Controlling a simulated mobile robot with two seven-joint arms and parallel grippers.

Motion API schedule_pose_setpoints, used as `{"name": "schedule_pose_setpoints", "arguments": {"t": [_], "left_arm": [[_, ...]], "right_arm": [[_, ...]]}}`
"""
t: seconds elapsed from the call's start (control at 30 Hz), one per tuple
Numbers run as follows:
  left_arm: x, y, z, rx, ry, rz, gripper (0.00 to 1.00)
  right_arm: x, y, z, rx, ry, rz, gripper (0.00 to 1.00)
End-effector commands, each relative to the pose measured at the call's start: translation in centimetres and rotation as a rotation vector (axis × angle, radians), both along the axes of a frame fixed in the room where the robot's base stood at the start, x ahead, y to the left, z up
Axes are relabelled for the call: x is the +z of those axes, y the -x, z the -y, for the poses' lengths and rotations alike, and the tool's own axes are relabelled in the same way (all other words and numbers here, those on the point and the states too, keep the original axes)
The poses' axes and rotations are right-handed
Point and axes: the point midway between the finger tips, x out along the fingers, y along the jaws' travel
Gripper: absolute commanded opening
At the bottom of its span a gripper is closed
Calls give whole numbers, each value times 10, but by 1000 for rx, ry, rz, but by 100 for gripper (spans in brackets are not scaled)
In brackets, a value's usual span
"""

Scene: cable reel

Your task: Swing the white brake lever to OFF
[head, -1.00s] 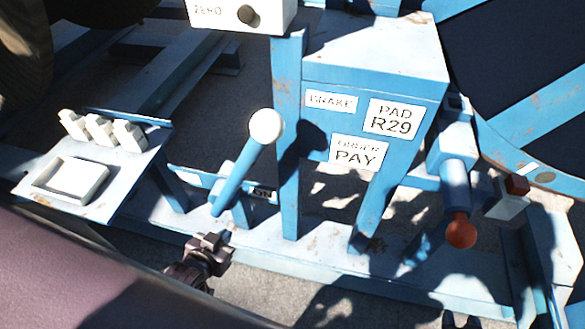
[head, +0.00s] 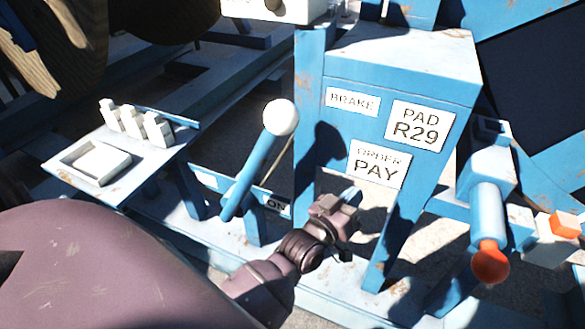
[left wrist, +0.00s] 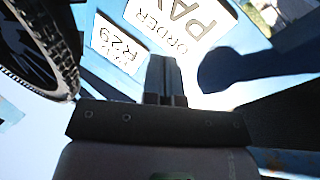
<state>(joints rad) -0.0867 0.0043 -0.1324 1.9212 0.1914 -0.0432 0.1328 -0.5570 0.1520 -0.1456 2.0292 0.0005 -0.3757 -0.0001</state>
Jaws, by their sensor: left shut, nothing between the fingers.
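The brake lever, a blue bar with a white ball knob (head: 281,117), leans up and to the right in the head view, its lower end to the left of an ON plate (head: 276,205). The BRAKE label (head: 352,102) is on the blue housing to its right. My left gripper (head: 350,199) is shut and empty, to the right of the lever and apart from it, in front of the housing below the ORDER PAY sign (head: 379,166). In the left wrist view its closed fingers (left wrist: 165,75) point toward the signs. I cannot make out the lever there. My right gripper is not in view.
A red-knobbed blue lever (head: 490,262) stands at the right. A panel with white switches (head: 95,160) is at the left. A blue upright (head: 309,130) stands just right of the lever knob. The PAD R29 sign (head: 419,125) is on the housing.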

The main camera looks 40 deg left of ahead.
Motion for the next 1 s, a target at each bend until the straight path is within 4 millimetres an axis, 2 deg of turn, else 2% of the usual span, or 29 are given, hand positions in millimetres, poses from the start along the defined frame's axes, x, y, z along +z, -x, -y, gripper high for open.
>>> {"name": "schedule_pose_setpoints", "arguments": {"t": [0.03, 0.2, 0.4, 0.53, 0.7, 1.0], "left_arm": [[-5, -12, 8, -7, 68, 48, 0], [18, -41, 22, -23, 345, 257, 0], [37, -54, 21, -33, 681, 493, 0], [41, -55, 13, -32, 887, 643, 0], [38, -49, -2, -26, 1140, 839, 0], [13, -24, -31, -10, 1510, 1223, 0]], "right_arm": [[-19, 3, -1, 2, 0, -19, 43], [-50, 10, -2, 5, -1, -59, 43], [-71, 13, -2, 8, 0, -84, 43], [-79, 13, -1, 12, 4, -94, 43], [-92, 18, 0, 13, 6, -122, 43], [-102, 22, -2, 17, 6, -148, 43]]}}
